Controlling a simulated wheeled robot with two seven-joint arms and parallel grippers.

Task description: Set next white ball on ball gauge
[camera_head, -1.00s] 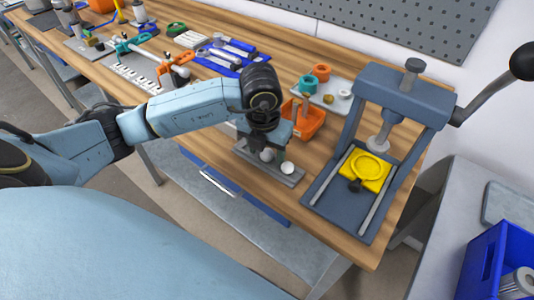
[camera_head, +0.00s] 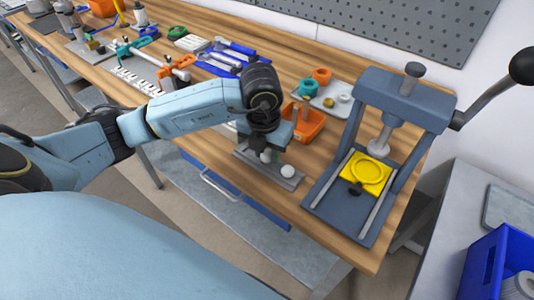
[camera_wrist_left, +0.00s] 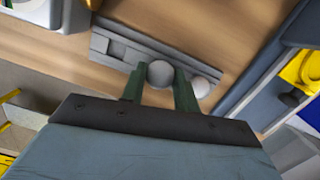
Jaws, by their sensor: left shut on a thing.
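The ball gauge (camera_head: 244,157) is a grey slotted bar on the wooden bench near its front edge. One white ball (camera_head: 288,171) sits at the gauge's right end; it also shows in the left wrist view (camera_wrist_left: 201,87). My left gripper (camera_head: 267,156) is over the gauge, just left of that ball. In the left wrist view its two green fingers (camera_wrist_left: 160,88) are shut on a second white ball (camera_wrist_left: 160,73), which is over or on the gauge. I cannot tell whether the held ball touches the gauge. My right gripper is in neither view.
A grey press (camera_head: 332,212) with a yellow plate (camera_head: 377,180) stands close to the right of the gauge. An orange bin (camera_head: 314,124) is behind my gripper, and a light tray (camera_head: 328,105) is behind that. Clamps and blue tools lie farther left.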

